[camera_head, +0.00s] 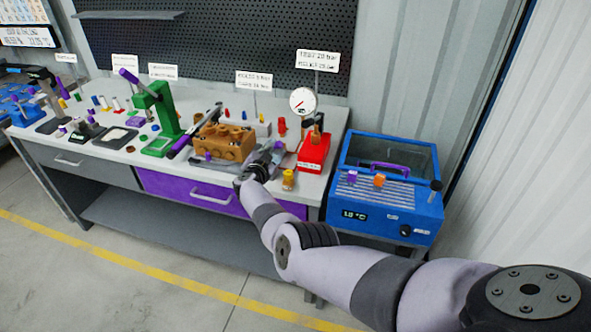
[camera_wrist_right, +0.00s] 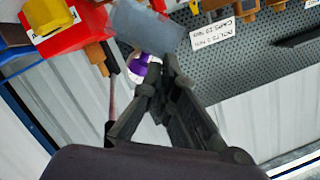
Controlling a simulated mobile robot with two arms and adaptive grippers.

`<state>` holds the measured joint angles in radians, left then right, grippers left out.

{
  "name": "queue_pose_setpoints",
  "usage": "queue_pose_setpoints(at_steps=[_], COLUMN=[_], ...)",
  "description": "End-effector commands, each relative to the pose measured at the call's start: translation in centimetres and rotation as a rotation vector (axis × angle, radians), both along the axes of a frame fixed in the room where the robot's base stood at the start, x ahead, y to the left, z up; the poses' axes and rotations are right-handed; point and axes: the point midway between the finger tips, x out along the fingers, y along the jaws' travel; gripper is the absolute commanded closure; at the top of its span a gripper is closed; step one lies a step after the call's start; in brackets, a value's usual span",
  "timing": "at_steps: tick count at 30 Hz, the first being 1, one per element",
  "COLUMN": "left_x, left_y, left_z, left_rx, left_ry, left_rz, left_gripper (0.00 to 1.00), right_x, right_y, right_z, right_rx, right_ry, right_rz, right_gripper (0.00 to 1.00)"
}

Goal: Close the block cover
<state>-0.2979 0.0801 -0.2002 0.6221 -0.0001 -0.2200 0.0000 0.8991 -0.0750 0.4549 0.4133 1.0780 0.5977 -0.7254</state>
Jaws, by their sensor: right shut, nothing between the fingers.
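The brown pump block (camera_head: 226,141) sits on the bench with round bumps on its top and a small purple part at its front. Which part is its cover, and whether that stands open, I cannot tell. My right gripper (camera_head: 266,155) is at the block's right side, just in front of the red stand. In the right wrist view my right gripper (camera_wrist_right: 165,75) has its fingers together and empty. A grey-blue plate (camera_wrist_right: 146,27) and a purple and white knob (camera_wrist_right: 143,67) appear just beyond the fingertips; contact is unclear. My left gripper is not in view.
A red stand (camera_head: 314,153) with a gauge (camera_head: 303,101) is right of the gripper. A green press (camera_head: 160,115) is left of the block. A blue machine (camera_head: 390,205) stands right of the bench.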

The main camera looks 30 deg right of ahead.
Motion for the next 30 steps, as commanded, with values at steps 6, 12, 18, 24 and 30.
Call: queue_pose_setpoints(at_steps=[6, 12, 18, 24, 30], left_x=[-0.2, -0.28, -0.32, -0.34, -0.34], left_y=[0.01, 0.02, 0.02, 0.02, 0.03], left_z=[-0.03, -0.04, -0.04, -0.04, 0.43], left_rx=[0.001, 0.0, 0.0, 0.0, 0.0], left_ry=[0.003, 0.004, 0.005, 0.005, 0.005], left_rz=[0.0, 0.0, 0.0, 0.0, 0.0], left_gripper=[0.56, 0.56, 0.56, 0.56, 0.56], right_x=[-0.1, -0.1, -0.1, -0.09, -0.14], right_y=[-0.42, -0.46, -0.48, -0.5, -0.6], right_z=[0.07, 0.09, 0.11, 0.12, 0.55], right_rx=[-0.002, -0.003, -0.003, -0.003, -0.003], right_ry=[-0.002, -0.002, -0.002, -0.002, -0.003], right_rz=[-0.007, -0.007, -0.007, -0.007, -0.008], right_gripper=[1.0, 1.0, 1.0, 1.0, 1.0])
